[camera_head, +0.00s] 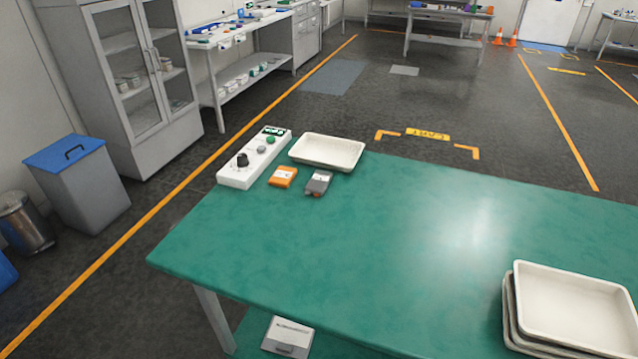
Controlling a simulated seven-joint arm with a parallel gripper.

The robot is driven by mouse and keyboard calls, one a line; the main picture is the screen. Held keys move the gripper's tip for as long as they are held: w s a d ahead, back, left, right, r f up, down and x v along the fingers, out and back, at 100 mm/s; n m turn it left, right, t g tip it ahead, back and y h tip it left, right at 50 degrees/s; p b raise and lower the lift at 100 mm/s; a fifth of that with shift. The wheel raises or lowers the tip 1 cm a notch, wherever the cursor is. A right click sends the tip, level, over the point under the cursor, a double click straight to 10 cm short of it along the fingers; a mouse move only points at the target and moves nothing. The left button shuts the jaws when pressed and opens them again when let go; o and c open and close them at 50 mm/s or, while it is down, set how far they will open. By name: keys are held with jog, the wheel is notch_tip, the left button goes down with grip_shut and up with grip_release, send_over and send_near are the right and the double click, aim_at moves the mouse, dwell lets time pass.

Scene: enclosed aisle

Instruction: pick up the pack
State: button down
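Two small items on the green table (400,250) could be the pack, and I cannot tell which one is meant. One is an orange box-shaped item (283,177) with a pale label, lying flat near the table's far left corner. The other is a dark grey item (319,182) with a pale label and a small red spot at its near end, just right of the orange one with a gap between them. My gripper is not in view.
A white panel (237,175) with a black knob and green button lies left of the items. An empty cream tray (328,150) sits behind them. Stacked trays (575,310) stand at the right. A pale box (288,337) lies below. The table's middle is clear.

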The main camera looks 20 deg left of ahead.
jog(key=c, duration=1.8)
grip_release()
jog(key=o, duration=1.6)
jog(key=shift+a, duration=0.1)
